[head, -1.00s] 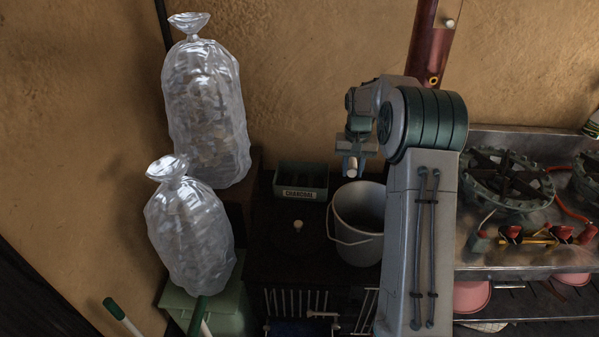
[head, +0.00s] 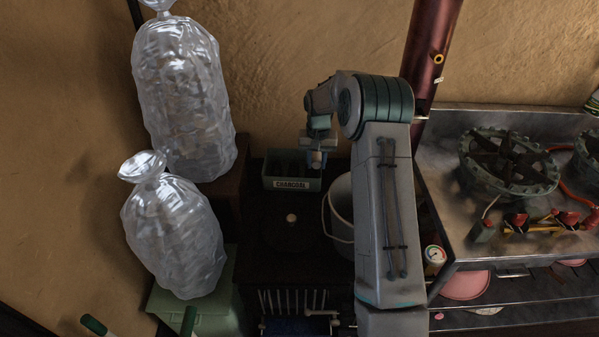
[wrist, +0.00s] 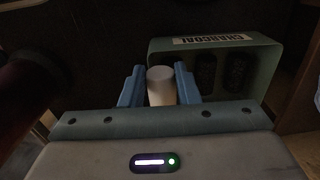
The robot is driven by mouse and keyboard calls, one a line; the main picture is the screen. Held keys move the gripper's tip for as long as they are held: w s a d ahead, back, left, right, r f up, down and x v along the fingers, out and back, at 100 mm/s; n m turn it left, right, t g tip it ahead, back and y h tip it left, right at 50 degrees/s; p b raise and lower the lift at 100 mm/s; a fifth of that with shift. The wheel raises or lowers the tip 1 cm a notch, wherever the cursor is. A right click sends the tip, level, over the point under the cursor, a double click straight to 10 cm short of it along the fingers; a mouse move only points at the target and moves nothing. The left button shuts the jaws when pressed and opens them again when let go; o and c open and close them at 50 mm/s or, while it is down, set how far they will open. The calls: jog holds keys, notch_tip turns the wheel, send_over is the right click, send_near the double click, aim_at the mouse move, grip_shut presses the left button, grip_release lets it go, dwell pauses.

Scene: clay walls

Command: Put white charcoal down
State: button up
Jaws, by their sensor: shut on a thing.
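My gripper (head: 317,148) is shut on the white charcoal (head: 316,159), a pale short cylinder. The wrist view shows the white charcoal (wrist: 161,84) upright between the two blue fingers (wrist: 160,88). In the head view it hangs in the air just above and right of the green charcoal box (head: 292,184). The box also shows in the wrist view (wrist: 268,62), to the right of the fingers, with its CHARCOAL label and dark pieces inside. How high the held piece is above the surface is hard to tell.
A pale bucket (head: 341,210) stands right of the box, partly behind my arm. A dark top with a small round knob (head: 291,218) lies in front of the box. Two filled clear bags (head: 185,100) stand at left. A gas stove (head: 508,165) is at right.

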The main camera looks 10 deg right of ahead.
jog(key=w+a+f, duration=0.1)
jog(key=f, duration=0.1)
jog(key=a+f+p, duration=0.1)
jog(key=a+f, duration=0.1)
jog(key=f, duration=0.1)
jog(key=w+a+f, duration=0.1)
jog(key=f, duration=0.1)
jog(key=shift+w+a+f, duration=0.15)
jog(key=shift+w+a, duration=0.1)
jog(key=shift+w, duration=0.1)
jog(key=shift+f+b, duration=0.3)
jog(key=shift+f, duration=0.15)
jog(key=o, duration=1)
jog(key=shift+c, duration=0.2)
jog(key=shift+r, duration=0.1)
